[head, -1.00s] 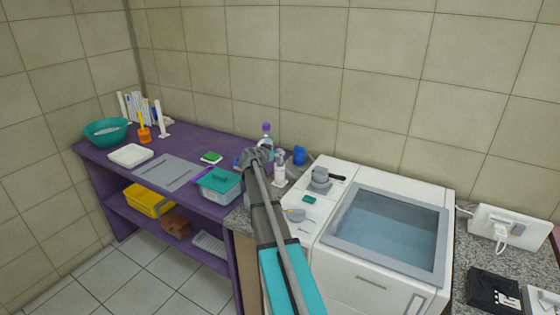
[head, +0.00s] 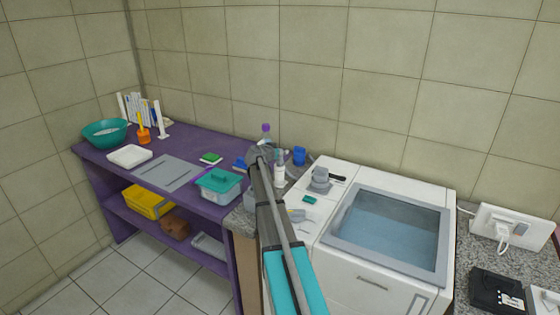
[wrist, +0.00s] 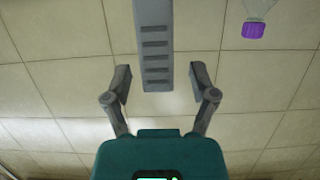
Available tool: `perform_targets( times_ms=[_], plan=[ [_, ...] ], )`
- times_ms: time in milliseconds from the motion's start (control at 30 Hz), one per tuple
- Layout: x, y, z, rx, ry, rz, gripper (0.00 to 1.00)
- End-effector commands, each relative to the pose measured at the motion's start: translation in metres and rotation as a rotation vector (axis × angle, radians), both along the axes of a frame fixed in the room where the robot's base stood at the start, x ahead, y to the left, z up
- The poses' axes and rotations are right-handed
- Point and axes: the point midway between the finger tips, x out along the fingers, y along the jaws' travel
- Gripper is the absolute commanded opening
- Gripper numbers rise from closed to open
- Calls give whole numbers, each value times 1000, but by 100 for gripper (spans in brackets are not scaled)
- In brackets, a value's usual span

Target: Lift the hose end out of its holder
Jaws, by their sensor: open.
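My gripper (head: 262,152) is over the left end of the counter, near a purple-capped bottle. In the wrist view my gripper (wrist: 161,82) is open, its two grey fingers wide apart. A grey bar with several dark slots (wrist: 154,45) comes in from the top edge and ends between the fingertips, with a gap on both sides. It looks like the hose end, but I cannot be sure. I cannot make out the hose end or its holder in the head view, where my arm covers part of that spot.
The purple-capped bottle (head: 266,132) also shows in the wrist view (wrist: 254,28). A white bottle (head: 280,170) and a blue cup (head: 299,156) stand close by. A teal-lidded box (head: 219,183) sits on the purple table (head: 185,150).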

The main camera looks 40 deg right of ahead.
Motion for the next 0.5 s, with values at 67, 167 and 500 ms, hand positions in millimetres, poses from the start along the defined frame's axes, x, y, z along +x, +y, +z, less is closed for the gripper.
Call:
perform_targets(
  times_ms=[67, 167, 500],
  plan=[
    [0, 0, 0, 0, 0, 0, 74],
    [0, 0, 0, 0, 0, 0, 58],
    [0, 0, 0, 0, 0, 0, 0]
  ],
)
